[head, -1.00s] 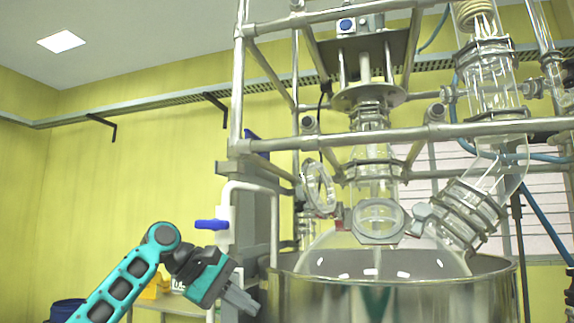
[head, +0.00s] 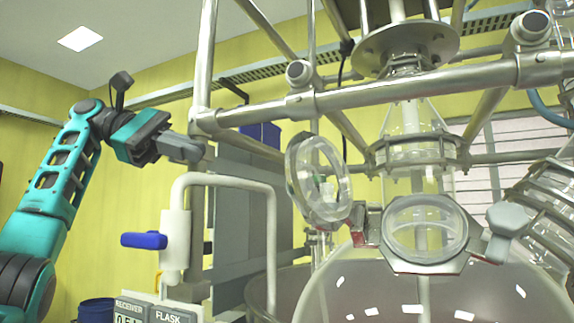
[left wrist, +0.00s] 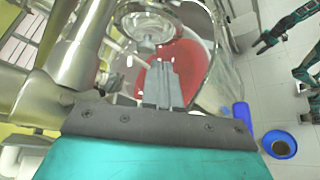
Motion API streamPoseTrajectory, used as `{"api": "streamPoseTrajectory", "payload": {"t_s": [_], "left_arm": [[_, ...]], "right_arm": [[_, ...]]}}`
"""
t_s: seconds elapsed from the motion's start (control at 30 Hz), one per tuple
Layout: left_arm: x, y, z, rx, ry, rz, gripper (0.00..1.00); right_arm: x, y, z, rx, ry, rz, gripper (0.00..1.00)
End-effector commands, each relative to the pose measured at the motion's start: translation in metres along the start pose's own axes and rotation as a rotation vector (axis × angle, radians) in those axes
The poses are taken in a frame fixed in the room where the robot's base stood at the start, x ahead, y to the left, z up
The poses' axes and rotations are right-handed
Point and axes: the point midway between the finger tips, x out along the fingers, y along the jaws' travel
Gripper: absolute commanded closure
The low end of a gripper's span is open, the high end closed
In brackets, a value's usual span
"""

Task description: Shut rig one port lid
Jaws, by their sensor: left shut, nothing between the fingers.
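The port lid (head: 319,182) is a round clear glass disc in a metal ring. It stands swung open, tilted, to the left of the port (head: 426,232) on the glass vessel, joined by a hinge with red parts. The round port mouth faces me uncovered. My left gripper (head: 194,151) is raised to the left of the lid, apart from it in the head view, and its fingers are shut with nothing between them. The shut fingers also show in the left wrist view (left wrist: 162,84), in front of glass and a red patch. My right gripper is not clearly shown.
A metal frame post (head: 204,75) and crossbar (head: 350,98) stand close to my left gripper. A white bent pipe with a blue-handled valve (head: 144,240) rises below it. The clear glass vessel (head: 400,295) fills the lower right.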

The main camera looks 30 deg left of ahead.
Motion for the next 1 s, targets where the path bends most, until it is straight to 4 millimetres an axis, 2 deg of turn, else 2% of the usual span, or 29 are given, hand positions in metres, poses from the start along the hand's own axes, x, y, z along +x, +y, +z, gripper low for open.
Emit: {"api": "streamPoseTrajectory", "payload": {"t_s": [0.13,0.27,0.37,0.7,1.0], "left_arm": [[0.001,0.0,0.001,0.001,-0.001,0.001,1.0],[0.012,0.0,0.0,0.001,0.002,0.0,1.0],[0.027,-0.001,0.0,0.0,0.001,-0.003,1.0],[0.099,-0.001,0.0,0.0,0.0,-0.003,1.0],[0.124,0.0,0.026,0.001,-0.001,0.002,1.0]], "right_arm": [[-0.002,-0.002,0.004,0.001,-0.01,-0.004,0.35],[-0.002,-0.003,0.007,0.002,-0.015,-0.006,0.35],[-0.003,-0.004,0.007,0.002,-0.017,-0.006,0.35],[-0.003,-0.004,0.008,0.003,-0.018,-0.006,0.35],[-0.003,-0.004,0.007,0.004,-0.017,-0.006,0.35]]}}
